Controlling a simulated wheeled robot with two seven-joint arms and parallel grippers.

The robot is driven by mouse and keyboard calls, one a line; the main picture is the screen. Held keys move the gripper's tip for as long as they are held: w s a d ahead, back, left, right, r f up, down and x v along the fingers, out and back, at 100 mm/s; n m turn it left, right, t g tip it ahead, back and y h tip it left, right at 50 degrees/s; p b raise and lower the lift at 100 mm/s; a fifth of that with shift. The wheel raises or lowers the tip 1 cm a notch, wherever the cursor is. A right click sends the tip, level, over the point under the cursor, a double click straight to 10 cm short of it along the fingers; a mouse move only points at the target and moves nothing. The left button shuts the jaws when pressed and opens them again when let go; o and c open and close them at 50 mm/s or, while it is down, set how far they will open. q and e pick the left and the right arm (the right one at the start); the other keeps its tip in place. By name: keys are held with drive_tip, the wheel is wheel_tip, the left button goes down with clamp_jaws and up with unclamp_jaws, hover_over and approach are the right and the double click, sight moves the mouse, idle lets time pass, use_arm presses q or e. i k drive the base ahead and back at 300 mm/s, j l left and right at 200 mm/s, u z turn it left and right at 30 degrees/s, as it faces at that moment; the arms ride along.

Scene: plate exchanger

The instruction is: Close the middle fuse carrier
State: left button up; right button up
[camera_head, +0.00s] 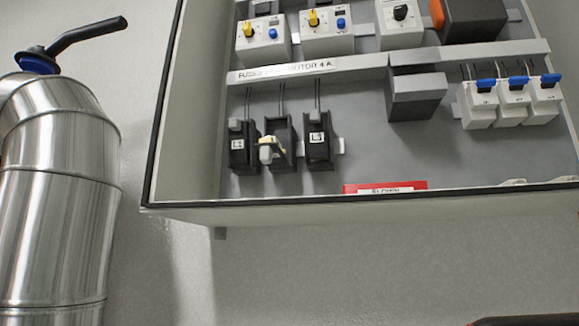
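Three black fuse holders stand in a row in the wall cabinet under a label strip. The middle fuse carrier (268,152) is tilted forward out of its holder (280,133), and pale and yellowish parts show on it. The left fuse carrier (240,152) and the right fuse carrier (318,148) sit upright in their holders, each with a white label. Neither gripper shows in the head view, and nothing touches the fuse carriers.
The cabinet's lower edge (360,207) juts out below the fuses. A red label (385,187) is at the bottom, and breakers with blue levers (512,97) are at right. A metal pipe (55,200) with a black-handled valve (75,42) stands at left. A dark shape (525,321) shows at bottom right.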

sight(270, 152)
drive_tip(key=k+u, duration=0.15)
drive_tip(key=u, duration=0.25)
drive_tip(key=k+u, duration=0.2)
drive_tip(key=u, duration=0.15)
drive_tip(key=k+j+u, duration=0.1)
drive_tip(key=u, duration=0.3)
drive_tip(key=k, duration=0.05)
